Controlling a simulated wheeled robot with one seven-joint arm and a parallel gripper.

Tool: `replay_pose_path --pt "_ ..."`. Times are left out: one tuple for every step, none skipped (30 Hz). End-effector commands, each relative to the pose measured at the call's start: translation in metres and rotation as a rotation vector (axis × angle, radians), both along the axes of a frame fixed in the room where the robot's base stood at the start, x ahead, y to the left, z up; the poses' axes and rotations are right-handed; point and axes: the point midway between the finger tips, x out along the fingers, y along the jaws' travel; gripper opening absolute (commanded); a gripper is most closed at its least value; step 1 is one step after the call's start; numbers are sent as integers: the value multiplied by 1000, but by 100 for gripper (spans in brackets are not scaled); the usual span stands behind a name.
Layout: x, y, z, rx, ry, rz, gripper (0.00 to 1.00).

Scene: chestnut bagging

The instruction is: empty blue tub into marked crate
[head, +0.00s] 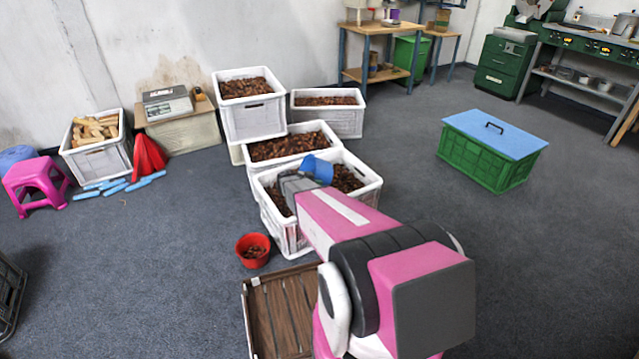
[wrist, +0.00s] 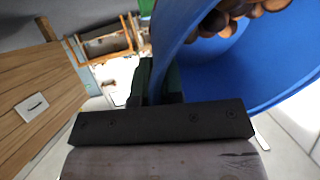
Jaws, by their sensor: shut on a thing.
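The blue tub (head: 318,168) hangs tilted over the front white crate (head: 288,238), which holds chestnuts. The tub fills the right of the wrist view (wrist: 270,75), with several chestnuts (wrist: 225,17) inside near its upper edge. My gripper (head: 305,178) is shut on the tub's wall; in the wrist view its dark jaws (wrist: 155,85) pinch that wall. I see no clear marking on any crate, so I cannot tell which is the marked one. My arm hides part of the front crate's right side.
More white crates of chestnuts stand behind, one raised (head: 250,125). A red bucket (head: 253,262) and brown slatted crate (head: 280,310) lie nearer. A green crate with blue lid (head: 490,160) stands right. The floor between is clear.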

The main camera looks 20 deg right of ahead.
Motion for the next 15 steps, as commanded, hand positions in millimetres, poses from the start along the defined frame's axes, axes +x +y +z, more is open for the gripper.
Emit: replay_pose_path --pt "2 4 -4 -51 2 1 0" --pt "2 5 -5 -82 1 2 0" --pt "2 7 -7 -126 1 1 0" --pt "2 9 -8 -159 2 1 0" --pt "2 11 -9 -193 2 1 0" --pt "3 14 -11 -238 1 2 0" --pt "3 17 -13 -274 2 0 0" --pt "3 19 -16 -309 1 2 0" --pt "3 22 -18 -356 2 1 0" --pt "3 24 -20 -392 2 1 0" --pt "3 27 -21 -427 1 1 0" --pt "3 30 -24 -472 3 0 0" --pt "3 32 -26 -504 1 1 0" --pt "3 34 -25 -538 1 1 0" --pt "2 37 -23 -580 0 0 0"
